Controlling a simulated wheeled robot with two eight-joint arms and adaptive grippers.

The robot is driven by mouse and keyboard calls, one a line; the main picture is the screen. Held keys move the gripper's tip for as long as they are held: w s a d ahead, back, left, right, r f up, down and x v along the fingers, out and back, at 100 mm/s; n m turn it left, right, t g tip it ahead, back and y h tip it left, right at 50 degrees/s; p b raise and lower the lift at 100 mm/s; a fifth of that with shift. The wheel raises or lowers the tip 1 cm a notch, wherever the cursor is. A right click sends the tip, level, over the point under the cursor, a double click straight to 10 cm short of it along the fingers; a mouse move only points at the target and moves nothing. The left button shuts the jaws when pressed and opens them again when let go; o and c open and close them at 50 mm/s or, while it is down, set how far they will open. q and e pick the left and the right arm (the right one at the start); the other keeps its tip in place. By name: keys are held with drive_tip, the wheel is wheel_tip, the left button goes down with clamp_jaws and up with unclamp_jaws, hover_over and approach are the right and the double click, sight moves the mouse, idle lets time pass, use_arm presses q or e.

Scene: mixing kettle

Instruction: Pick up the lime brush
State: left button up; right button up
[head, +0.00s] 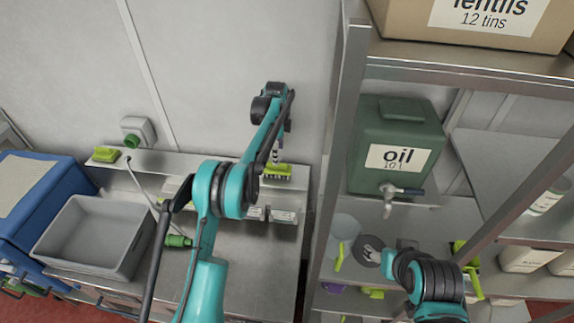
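A lime brush (277,171) with dark bristles lies on the back ledge above the steel counter, right of my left arm's elbow. My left gripper (276,152) points down just above the brush, at its left part. Its fingers are small and dark here, so I cannot tell whether they are open, or whether they touch the brush. A second lime object (106,155), perhaps another brush, sits at the left end of the ledge.
A grey tub (92,236) and a blue bin (28,205) stand at left. A green bottle (178,241) lies on the counter. A steel rack post (337,150) stands right of the brush. A green oil container (394,150) with a tap sits on the rack.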

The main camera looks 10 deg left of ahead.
sight(276, 168)
use_arm(q)
drive_tip(key=f, duration=0.5)
drive_tip(key=a+f, duration=0.1)
drive_tip(key=f, duration=0.1)
drive_tip(key=shift+s+f, duration=0.1)
drive_tip(key=shift+f, duration=0.25)
drive_tip(key=c, duration=1.3)
